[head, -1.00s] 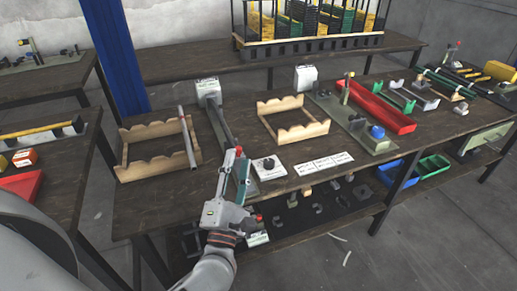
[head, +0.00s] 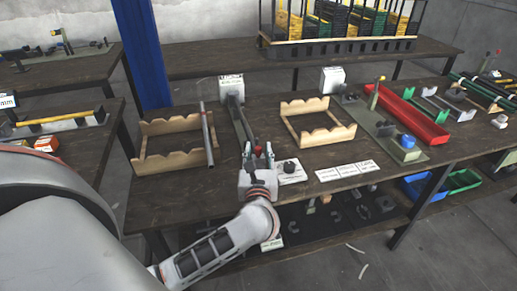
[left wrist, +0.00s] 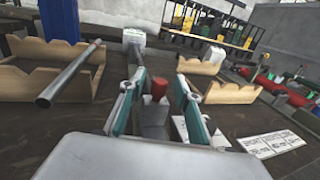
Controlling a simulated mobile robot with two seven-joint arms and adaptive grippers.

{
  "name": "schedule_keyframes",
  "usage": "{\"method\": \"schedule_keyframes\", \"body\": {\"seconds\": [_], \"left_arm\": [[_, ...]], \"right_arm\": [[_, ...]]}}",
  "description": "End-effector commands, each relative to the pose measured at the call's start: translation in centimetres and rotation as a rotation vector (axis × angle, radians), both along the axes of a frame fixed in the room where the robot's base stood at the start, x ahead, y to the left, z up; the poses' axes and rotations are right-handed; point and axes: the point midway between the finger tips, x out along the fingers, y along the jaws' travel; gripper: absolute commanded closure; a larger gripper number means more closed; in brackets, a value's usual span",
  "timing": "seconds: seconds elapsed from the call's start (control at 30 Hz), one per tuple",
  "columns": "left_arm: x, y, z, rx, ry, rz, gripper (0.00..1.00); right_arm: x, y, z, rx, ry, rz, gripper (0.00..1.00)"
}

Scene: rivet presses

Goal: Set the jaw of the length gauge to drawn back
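The length gauge (head: 238,117) is a long narrow bar on the bench, running from a white labelled block (head: 231,87) at its far end toward my left gripper. A red knob (left wrist: 159,87) stands at its near part, in the middle of the left wrist view. My left gripper (head: 258,151) is at the near end of the gauge. Its two teal-padded fingers are spread on either side of the red knob, with gaps visible in the left wrist view (left wrist: 157,98). The gripper hides the gauge's near end, and I cannot make out the jaw's position. My right gripper is not in view.
A wooden cradle (head: 172,160) with a grey tube (head: 208,134) lies left of the gauge. Another cradle (head: 318,138) lies right. A small plate with a black knob (head: 290,170) and white cards (head: 347,170) lie near the front edge. A red tray (head: 413,117) is farther right.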

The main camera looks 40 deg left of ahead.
Motion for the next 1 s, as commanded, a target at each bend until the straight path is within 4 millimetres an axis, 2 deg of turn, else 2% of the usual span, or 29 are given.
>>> {"method": "schedule_keyframes", "body": {"seconds": [0.1,0.37,0.4,0.5,0.53,0.77,1.0], "left_arm": [[0.6,0.4,0.0,0.0,0.0,0.0,0.67],[0.7,0.6,0.0,0.0,0.0,0.0,0.67],[0.7,0.5,0.0,0.0,0.0,0.0,0.7],[0.7,0.5,0.0,0.0,0.0,0.0,0.96],[0.7,0.5,0.0,0.0,0.0,0.0,1.0],[0.3,-0.1,-0.1,-0.002,0.001,-0.001,1.0],[-2.9,-3.7,-0.2,-0.004,0.003,-0.001,1.0]], "right_arm": [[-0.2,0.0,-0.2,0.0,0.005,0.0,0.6],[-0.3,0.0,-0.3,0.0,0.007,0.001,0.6],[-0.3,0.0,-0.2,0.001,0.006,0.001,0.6],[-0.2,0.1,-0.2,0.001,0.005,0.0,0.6],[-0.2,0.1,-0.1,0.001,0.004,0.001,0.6],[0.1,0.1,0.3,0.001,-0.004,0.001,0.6],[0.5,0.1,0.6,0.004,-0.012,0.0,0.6]]}}
